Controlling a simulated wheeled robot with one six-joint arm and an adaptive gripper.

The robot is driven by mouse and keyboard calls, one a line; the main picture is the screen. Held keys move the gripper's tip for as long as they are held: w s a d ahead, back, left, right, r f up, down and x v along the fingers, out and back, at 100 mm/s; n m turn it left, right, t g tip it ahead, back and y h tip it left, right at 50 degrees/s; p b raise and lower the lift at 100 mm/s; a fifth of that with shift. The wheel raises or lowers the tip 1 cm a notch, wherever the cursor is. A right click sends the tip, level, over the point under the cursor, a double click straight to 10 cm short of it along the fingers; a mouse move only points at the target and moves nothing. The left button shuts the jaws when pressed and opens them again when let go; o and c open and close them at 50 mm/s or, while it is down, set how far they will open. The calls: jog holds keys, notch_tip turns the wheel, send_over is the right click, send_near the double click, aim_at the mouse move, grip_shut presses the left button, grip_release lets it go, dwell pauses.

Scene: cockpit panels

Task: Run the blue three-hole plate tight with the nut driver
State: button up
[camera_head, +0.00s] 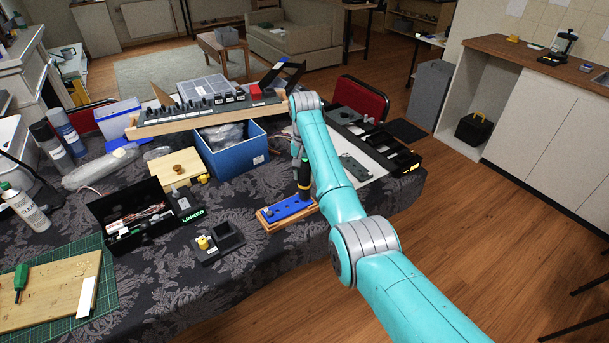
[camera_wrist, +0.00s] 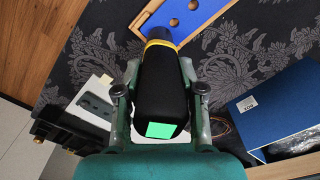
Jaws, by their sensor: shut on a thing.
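The blue plate (camera_head: 287,209) lies flat on a wooden base (camera_head: 291,217) near the table's front edge. In the wrist view the plate (camera_wrist: 207,10) shows two holes; its near end is hidden behind the driver. A small pale piece sits at the plate's left end in the head view. My gripper (camera_wrist: 160,66) is shut on the nut driver (camera_wrist: 160,92), a black handle with a yellow band and a green end patch. In the head view the driver (camera_head: 304,180) stands roughly upright over the plate's right end. Whether its tip touches a nut is hidden.
A blue bin (camera_head: 232,152) with bagged items stands behind the plate. A grey-green plate (camera_head: 354,167) lies on a white sheet behind my arm.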

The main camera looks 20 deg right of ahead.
jog(key=shift+r, duration=1.95)
